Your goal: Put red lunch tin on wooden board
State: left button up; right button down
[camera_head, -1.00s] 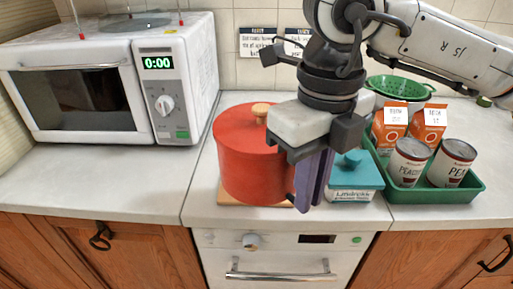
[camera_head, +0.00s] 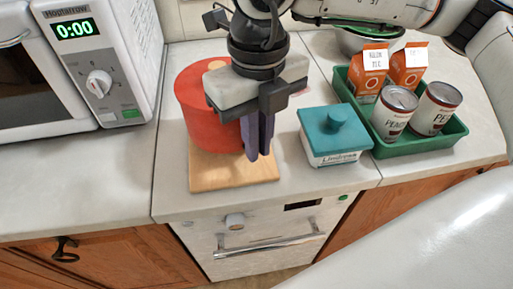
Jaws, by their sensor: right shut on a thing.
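The red lunch tin (camera_head: 197,108) is a round red cylinder with a flat top, left of centre. My right gripper (camera_head: 258,150) comes down over its right side, with dark purple fingers close together, and is shut on the tin. The gripper hides part of the tin's top and right side. The wooden board (camera_head: 222,175) lies on the counter below the tin, its front part bare. The tin's lower edge overlaps the back of the board in the picture; I cannot tell whether it touches. My left gripper is not in view.
A teal-lidded box (camera_head: 335,140) stands right of the board. A green tray (camera_head: 455,132) with cans and orange cartons is farther right. A white microwave (camera_head: 125,60) stands at the left. The counter between microwave and board is free.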

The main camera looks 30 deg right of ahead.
notch_tip(320, 180, down, 3)
jog(key=shift+r, duration=0.1)
jog(key=c, duration=1.8)
grip_release()
jog(key=shift+c, duration=0.2)
notch_tip(320, 180, up, 12)
jog(key=shift+b, duration=0.4)
